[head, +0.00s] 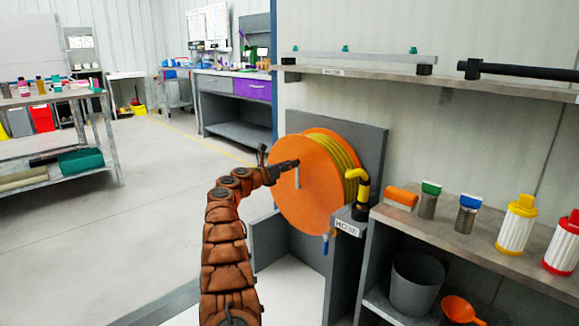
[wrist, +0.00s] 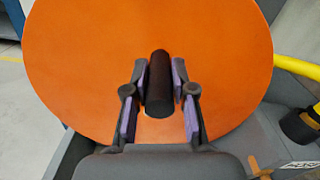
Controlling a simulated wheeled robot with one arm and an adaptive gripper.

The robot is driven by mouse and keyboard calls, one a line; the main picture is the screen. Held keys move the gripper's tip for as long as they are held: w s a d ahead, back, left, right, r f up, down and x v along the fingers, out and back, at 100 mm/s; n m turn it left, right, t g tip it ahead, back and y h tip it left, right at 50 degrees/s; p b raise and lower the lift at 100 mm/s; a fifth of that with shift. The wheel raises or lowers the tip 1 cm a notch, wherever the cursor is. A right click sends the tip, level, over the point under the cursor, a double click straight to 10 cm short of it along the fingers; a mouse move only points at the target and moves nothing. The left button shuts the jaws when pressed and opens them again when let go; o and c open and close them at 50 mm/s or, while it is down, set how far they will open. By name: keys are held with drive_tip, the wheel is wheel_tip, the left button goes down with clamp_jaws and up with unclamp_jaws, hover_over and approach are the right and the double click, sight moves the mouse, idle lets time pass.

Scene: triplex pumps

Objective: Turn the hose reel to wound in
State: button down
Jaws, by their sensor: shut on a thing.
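The hose reel has a large orange disc (head: 305,212) facing my arm, with yellow hose (head: 342,155) wound behind its rim. It fills much of the wrist view as an orange disc (wrist: 75,60). A dark cylindrical handle (wrist: 160,88) sticks out from the disc towards the wrist camera. My gripper (wrist: 159,75) has its two purple-padded fingers on either side of the handle, shut on it. In the head view my gripper (head: 284,167) is at the disc's face, left of its middle, and partly hides the handle. A short grey bar shows on the disc beside it.
A yellow-and-black hose nozzle (head: 360,190) stands right of the reel above a HOSE label (head: 347,227). The right shelf (head: 465,235) holds several filters, with a grey bucket (head: 417,280) and an orange funnel (head: 461,310) below. Open floor (head: 120,200) lies to the left.

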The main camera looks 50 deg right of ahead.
drive_tip(key=c, duration=1)
unclamp_jaws()
drive_tip(key=shift+s+d+f, duration=0.1)
drive_tip(key=shift+s+d, duration=0.1)
drive_tip(key=shift+s, duration=0.3)
drive_tip(key=shift+c, duration=0.2)
drive_tip(key=shift+o, duration=0.4)
drive_tip(key=shift+w+a, duration=0.15)
drive_tip(key=shift+w, duration=0.05)
drive_tip(key=shift+w+a, duration=0.1)
drive_tip(key=shift+w+a, duration=0.15)
drive_tip(key=shift+a, duration=0.5)
drive_tip(key=a, duration=1)
drive_tip(key=shift+w+a, duration=0.2)
drive_tip(key=shift+w, duration=0.15)
